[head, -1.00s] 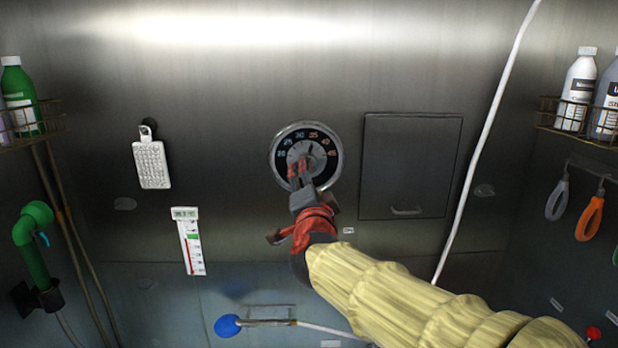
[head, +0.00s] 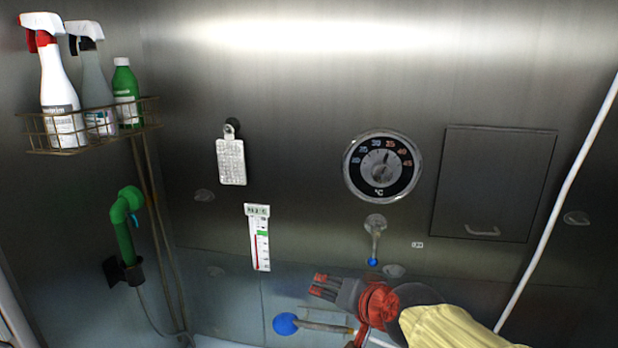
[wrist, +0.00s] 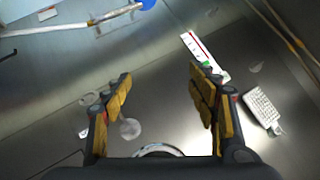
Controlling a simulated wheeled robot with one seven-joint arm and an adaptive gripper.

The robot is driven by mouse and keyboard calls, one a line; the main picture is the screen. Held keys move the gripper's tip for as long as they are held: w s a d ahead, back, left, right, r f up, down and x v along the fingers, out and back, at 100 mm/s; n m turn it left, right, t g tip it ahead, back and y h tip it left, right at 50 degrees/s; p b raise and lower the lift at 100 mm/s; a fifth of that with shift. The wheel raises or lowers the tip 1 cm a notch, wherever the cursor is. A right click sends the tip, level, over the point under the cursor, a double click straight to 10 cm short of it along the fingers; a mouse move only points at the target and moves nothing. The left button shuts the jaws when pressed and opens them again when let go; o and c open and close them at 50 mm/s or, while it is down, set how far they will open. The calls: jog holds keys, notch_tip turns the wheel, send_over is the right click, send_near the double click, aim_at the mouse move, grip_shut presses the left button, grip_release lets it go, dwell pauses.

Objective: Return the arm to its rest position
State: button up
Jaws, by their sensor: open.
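My gripper (head: 322,287) is at the lower middle of the head view, below and left of the round temperature dial (head: 383,167). It points left, its red-tipped fingers are apart, and nothing shows between them. My arm in its yellow sleeve runs off the bottom edge at the right. In the wrist view my gripper (wrist: 160,88) is open and empty, with yellow pads on both fingers. The dial's rim shows only partly there, low in the picture behind the gripper body.
A small lever with a blue tip (head: 374,242) hangs below the dial. A blue round-ended handle (head: 286,324) lies low, close to my gripper. A thermometer strip (head: 257,238), a white brush-like pad (head: 231,162), a green pipe (head: 124,235) and a closed hatch (head: 493,184) are on the walls.

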jog(key=s+d+f+n+g+h, duration=0.1)
jog(key=s+d, duration=0.3)
jog(key=s, duration=0.4)
jog(key=s+d+f+n+g+h, duration=0.1)
jog(key=s+d+f, duration=0.3)
jog(key=s, duration=0.4)
jog(key=s+d+f+n+g+h, duration=0.1)
jog(key=s+d+f+g, duration=0.1)
jog(key=s, duration=0.6)
jog(key=d+f, duration=0.1)
jog(key=d, duration=0.1)
jog(key=shift+s+d+g+h, duration=0.15)
jog(key=shift+d+g+h, duration=0.15)
jog(key=shift+d+g, duration=0.1)
jog(key=shift+r, duration=0.1)
